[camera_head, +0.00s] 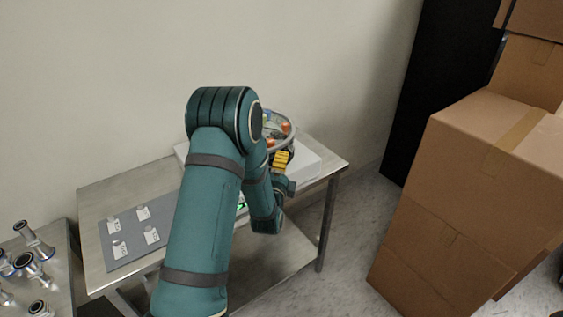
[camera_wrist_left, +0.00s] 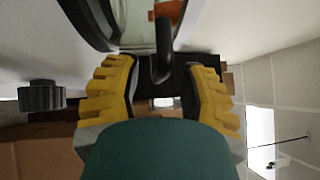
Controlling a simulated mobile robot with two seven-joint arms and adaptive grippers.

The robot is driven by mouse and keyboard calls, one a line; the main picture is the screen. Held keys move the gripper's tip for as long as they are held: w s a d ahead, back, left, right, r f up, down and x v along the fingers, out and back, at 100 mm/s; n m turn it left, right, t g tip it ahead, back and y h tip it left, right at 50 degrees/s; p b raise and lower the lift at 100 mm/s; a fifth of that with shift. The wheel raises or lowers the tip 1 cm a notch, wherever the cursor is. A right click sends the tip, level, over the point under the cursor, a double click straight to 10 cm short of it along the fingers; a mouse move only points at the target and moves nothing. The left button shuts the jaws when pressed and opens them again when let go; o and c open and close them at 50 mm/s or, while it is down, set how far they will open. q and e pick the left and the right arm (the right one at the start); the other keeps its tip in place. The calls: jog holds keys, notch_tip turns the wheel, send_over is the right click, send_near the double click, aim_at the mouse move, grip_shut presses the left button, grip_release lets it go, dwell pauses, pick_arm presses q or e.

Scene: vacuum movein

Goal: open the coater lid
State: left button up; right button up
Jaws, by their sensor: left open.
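The coater is a white box (camera_head: 308,166) on the metal table, partly hidden behind my left arm. Its round, ring-edged lid (camera_head: 290,142) shows above the box with orange parts near its rim. My left gripper (camera_head: 283,160) has yellow finger pads and is at the lid's near right side. In the left wrist view, the lid's edge (camera_wrist_left: 92,22) fills the top. A dark hooked handle (camera_wrist_left: 163,62) reaches down between the two open fingers of my left gripper (camera_wrist_left: 160,78). I cannot tell whether the fingers touch it. My right gripper is out of view.
The metal table (camera_head: 98,200) carries a grey mat (camera_head: 132,232) with several small labelled plates. Another table at lower left holds several metal pipe fittings (camera_head: 32,240). Stacked cardboard boxes (camera_head: 470,190) stand at right. Floor (camera_head: 350,230) is free between table and boxes.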

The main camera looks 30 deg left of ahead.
pick_arm(q)
jog(key=shift+w+a+r, duration=0.1)
jog(key=shift+w+a, duration=0.1)
jog(key=shift+w, duration=0.3)
grip_shut()
